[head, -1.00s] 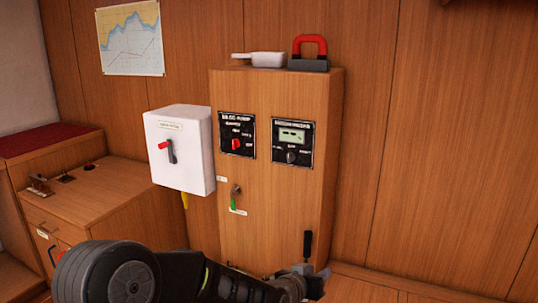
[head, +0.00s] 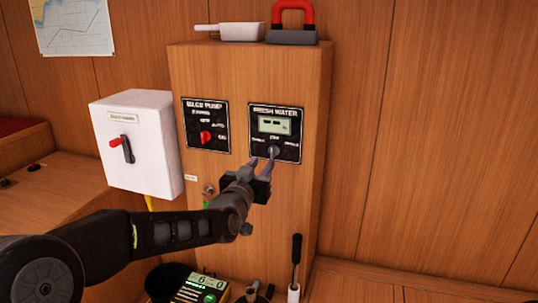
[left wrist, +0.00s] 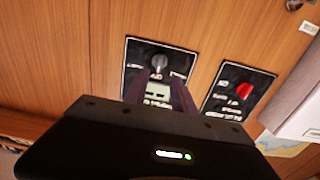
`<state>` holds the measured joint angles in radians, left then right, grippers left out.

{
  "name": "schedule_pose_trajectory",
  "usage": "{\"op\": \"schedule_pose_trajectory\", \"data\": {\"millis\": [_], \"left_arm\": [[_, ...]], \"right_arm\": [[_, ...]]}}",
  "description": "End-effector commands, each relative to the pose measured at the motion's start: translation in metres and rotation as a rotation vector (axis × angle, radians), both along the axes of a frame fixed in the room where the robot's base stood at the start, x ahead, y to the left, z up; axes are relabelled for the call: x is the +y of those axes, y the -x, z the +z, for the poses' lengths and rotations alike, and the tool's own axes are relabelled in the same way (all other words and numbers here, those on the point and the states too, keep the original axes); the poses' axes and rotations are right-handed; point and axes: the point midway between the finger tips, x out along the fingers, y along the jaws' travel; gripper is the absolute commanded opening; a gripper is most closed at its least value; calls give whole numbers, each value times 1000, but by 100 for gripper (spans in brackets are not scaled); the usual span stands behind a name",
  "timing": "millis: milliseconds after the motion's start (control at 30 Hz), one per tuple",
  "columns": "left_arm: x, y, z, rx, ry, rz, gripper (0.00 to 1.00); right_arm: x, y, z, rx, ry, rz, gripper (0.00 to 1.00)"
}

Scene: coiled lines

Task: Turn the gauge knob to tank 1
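The fresh water panel (head: 290,110) is a black plate with a small display, on the front of the wooden cabinet. Its grey gauge knob (head: 275,151) sits below the display, with small labels around it that are hard to read. I cannot tell which label it points at. My left gripper (head: 262,165) is in front of the panel's lower part, its two fingers apart and empty, the tips close to the knob. In the left wrist view the knob (left wrist: 158,62) shows just beyond the fingertips (left wrist: 152,76). I cannot tell whether they touch it.
The bilge pump panel (head: 206,125) with a red knob is left of the fresh water panel. A white switch box (head: 150,160) sticks out further left. A padlock-shaped red and grey thing (head: 292,22) and a white pan-like thing (head: 240,32) lie on the cabinet top.

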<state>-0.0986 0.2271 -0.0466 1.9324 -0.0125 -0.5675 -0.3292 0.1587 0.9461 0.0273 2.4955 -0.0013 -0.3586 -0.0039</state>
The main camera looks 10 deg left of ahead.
Motion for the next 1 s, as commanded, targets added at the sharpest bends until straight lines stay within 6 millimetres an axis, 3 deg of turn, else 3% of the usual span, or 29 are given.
{"op": "schedule_pose_trajectory", "data": {"millis": [167,600,933,1000], "left_arm": [[-1,-14,0,1,0,-1,31],[-5,-73,0,0,1,-1,31],[-5,-77,0,1,1,-1,31],[-5,-77,0,1,1,-1,25]], "right_arm": [[0,0,3,0,0,0,36],[0,0,12,0,0,0,36],[0,0,12,0,0,0,36],[0,0,12,0,0,0,36]]}}
